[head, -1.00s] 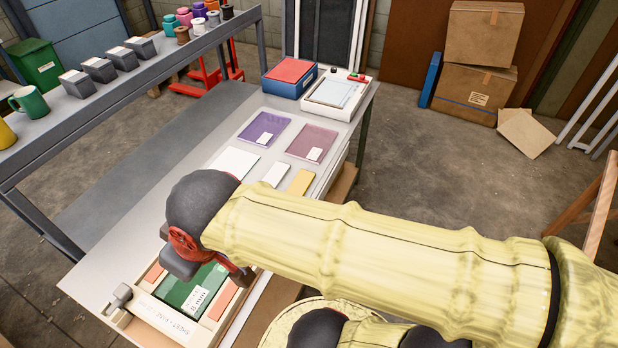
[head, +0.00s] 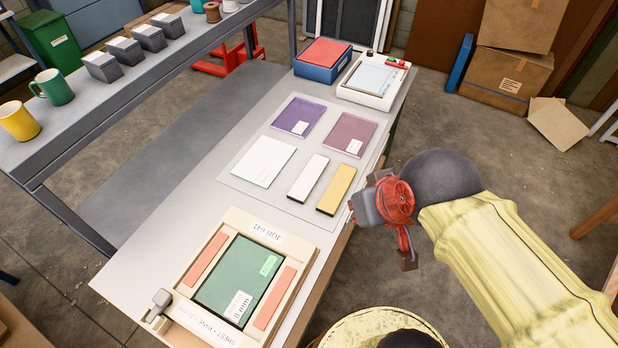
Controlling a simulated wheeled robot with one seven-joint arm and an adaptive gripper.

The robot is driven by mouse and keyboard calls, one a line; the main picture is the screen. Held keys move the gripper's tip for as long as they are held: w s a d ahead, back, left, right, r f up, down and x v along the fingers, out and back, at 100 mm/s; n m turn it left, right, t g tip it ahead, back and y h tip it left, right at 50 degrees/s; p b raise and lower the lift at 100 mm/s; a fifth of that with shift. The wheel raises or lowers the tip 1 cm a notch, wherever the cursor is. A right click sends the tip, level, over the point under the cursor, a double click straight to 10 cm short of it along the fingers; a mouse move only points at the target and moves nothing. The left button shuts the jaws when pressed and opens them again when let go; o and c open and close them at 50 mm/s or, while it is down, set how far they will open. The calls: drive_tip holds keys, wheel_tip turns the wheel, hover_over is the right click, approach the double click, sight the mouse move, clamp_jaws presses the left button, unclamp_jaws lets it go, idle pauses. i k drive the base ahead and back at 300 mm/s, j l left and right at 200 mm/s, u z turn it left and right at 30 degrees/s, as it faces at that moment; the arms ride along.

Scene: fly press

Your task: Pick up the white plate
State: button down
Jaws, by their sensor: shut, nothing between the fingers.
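A flat white square plate (head: 263,161) lies on the light mat on the table, left of a narrow white bar-shaped piece (head: 308,177) and a yellow one (head: 337,189). These pieces lie flat and are uncovered. My gripper (head: 407,261) is right of the table edge, apart from all of them, pointing down. It is shut and empty. Its fingers are small and partly hidden by the red and grey housing.
A wooden frame tray (head: 258,228) with a green panel and orange strips sits at the table's front. A purple plate (head: 299,117) and a mauve plate (head: 347,134) lie behind the white pieces. A blue box (head: 318,68) and a white tray (head: 373,80) stand farther back.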

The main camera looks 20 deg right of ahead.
sight(304, 183)
drive_tip(key=i+l, duration=0.2)
drive_tip(key=l, duration=0.2)
drive_tip(key=i+l, duration=0.45)
drive_tip(key=l, duration=0.3)
drive_tip(key=i+l+u, duration=0.1)
drive_tip(key=u, duration=1.95)
